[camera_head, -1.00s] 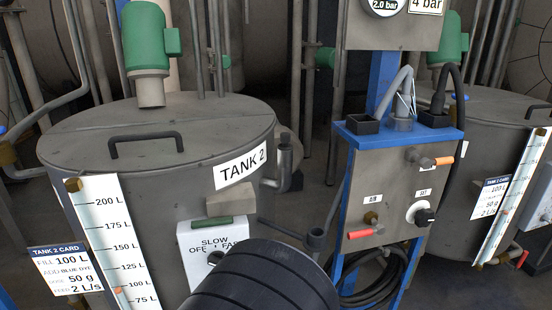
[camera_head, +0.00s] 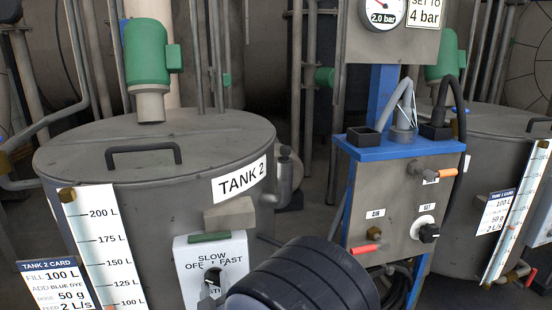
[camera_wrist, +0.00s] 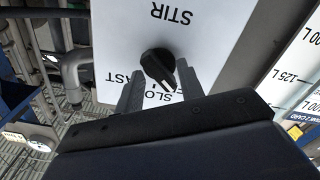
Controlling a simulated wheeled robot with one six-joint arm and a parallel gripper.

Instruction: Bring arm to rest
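My gripper (camera_wrist: 158,78) is in the wrist view, its two grey fingers apart with nothing held between them. Just beyond the fingertips is a black stir knob (camera_wrist: 157,63) on a white panel (camera_wrist: 118,62) with upside-down lettering STIR, SLOW and FAST. Clear gaps show on both sides of the knob, but I cannot tell the depth gap to it. In the head view, my black wrist (camera_head: 305,275) is at the bottom middle, beside the white switch panel (camera_head: 213,254) on Tank 2 (camera_head: 110,215). My wrist hides most of my gripper there.
A blue-framed control box (camera_head: 390,205) with a red lever, an orange lever and a black knob stands right of my wrist. A gauge (camera_head: 383,12) is above it. A level scale (camera_head: 105,240) and a card (camera_head: 58,285) are at the left. Another tank (camera_head: 490,130) is behind right.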

